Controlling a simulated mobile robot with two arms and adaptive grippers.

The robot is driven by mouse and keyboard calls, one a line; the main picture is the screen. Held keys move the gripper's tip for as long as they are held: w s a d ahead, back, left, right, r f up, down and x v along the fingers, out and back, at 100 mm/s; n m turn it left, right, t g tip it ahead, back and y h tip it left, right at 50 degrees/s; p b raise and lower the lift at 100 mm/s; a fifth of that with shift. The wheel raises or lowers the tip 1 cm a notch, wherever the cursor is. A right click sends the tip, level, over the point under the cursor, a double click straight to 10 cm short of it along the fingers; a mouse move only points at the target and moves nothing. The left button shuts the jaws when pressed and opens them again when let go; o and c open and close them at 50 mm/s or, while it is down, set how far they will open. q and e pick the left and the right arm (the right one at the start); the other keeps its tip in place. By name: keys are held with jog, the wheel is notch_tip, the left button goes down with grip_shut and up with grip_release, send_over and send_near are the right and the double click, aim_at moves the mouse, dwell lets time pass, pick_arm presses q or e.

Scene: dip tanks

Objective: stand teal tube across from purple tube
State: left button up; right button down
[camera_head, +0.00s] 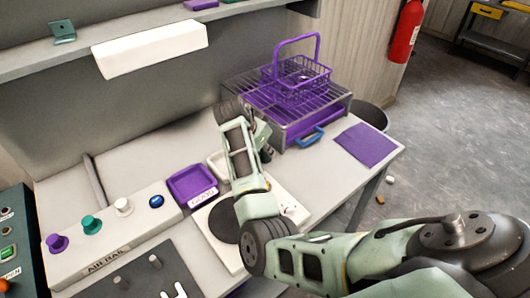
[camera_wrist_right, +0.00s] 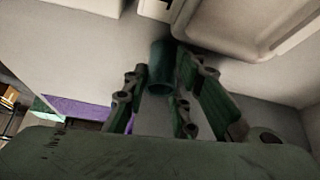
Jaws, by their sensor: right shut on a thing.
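The teal tube (camera_wrist_right: 161,68) shows in the right wrist view as a dark teal cylinder between the fingers of my right gripper (camera_wrist_right: 158,90). The gripper is shut on it. In the head view my right arm reaches in from the lower right, and its gripper (camera_head: 262,133) is mostly hidden behind the wrist, over the bench in front of the wire rack; the tube cannot be made out there. I cannot make out a purple tube in either view. My left gripper is not in view.
A rail (camera_head: 110,232) with purple, teal and white knobs stands at left. A purple tray (camera_head: 192,186) and a white unit with a dark disc (camera_head: 222,222) lie near my arm. A purple basket (camera_head: 297,77) sits on the rack. A purple mat (camera_head: 367,145) lies right.

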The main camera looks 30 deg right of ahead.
aim_at(265, 162)
jog(key=shift+r, duration=0.1)
notch_tip(265, 162, up, 10)
jog(key=b, duration=0.2)
